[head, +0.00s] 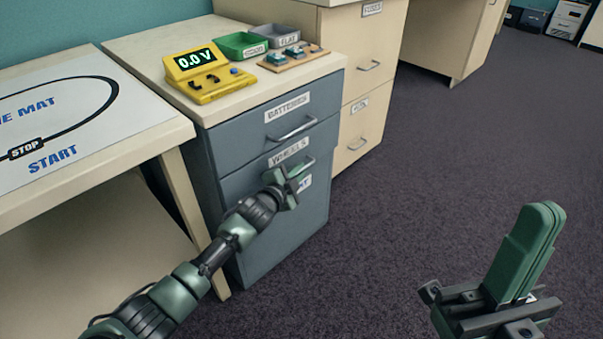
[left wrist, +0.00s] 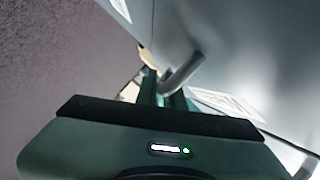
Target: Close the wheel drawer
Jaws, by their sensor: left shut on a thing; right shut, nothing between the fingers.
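The wheel drawer (head: 235,186) is the one labelled WHEELS in the grey-blue cabinet, below the BATTERIES drawer. Its front looks flush or nearly flush with the cabinet; I cannot tell if a small gap is left. My left gripper (head: 290,180) is at this drawer's front, shut on its bar handle (head: 306,164). The left wrist view shows the handle (left wrist: 184,72) between the green fingers (left wrist: 170,94). The gripper hides part of the drawer front. My right gripper (head: 541,218) is shut and empty, above the carpet at the lower right.
On the cabinet top stand a yellow meter (head: 205,76) reading 0.0 V, a green tray (head: 241,46), a grey tray (head: 274,36) and a board with parts (head: 293,57). A table with a mat (head: 75,110) is at left. The carpet (head: 430,160) is clear.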

